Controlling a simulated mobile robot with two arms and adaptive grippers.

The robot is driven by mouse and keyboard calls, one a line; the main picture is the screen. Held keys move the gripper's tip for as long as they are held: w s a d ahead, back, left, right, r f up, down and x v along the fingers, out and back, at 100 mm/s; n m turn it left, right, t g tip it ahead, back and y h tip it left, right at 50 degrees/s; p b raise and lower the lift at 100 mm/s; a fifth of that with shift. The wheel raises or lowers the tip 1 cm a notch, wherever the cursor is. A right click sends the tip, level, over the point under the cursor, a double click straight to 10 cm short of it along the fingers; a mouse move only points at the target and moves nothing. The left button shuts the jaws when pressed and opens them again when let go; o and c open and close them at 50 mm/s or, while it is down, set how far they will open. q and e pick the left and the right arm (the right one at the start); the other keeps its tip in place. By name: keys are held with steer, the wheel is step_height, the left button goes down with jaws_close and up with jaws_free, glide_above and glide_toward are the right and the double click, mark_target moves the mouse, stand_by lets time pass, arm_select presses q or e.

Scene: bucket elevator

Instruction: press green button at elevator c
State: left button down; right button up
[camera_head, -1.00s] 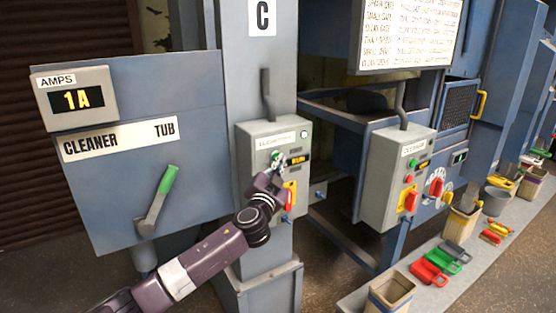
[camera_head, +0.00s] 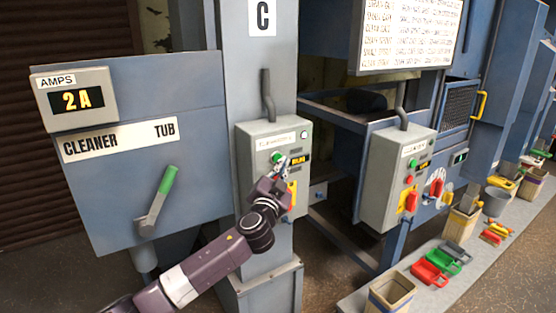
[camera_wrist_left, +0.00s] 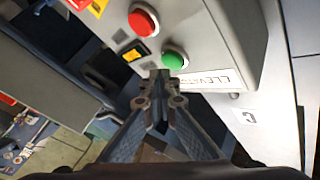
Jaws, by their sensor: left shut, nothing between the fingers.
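The elevator control box (camera_head: 255,147) is a grey box on the blue column under a white sign with the letter C (camera_head: 262,17). Its green button (camera_head: 276,158) is visible on the upper part of the box, just left of and above my left gripper (camera_head: 284,168). The left wrist view shows the green button (camera_wrist_left: 175,59) a little beyond the tips of my left gripper (camera_wrist_left: 160,76), with a red button (camera_wrist_left: 144,22) beside it. My left gripper is shut and empty. Contact with the button cannot be told. My right gripper is not in view.
A second grey box labelled cleaner (camera_head: 385,165) stands to the right. An amps display (camera_head: 77,100) reads 2A at left, above a lever with a green grip (camera_head: 156,200). Containers and coloured scoops (camera_head: 432,272) line the ledge at lower right.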

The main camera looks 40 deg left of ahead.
arm_select(q)
steer(key=shift+d, duration=0.1)
steer(key=shift+s+d, duration=0.3)
steer(key=shift+d, duration=0.45)
steer(key=shift+s+d, duration=0.35)
steer(key=shift+d, duration=0.35)
steer(key=shift+s+d, duration=0.3)
steer(key=shift+d, duration=0.45)
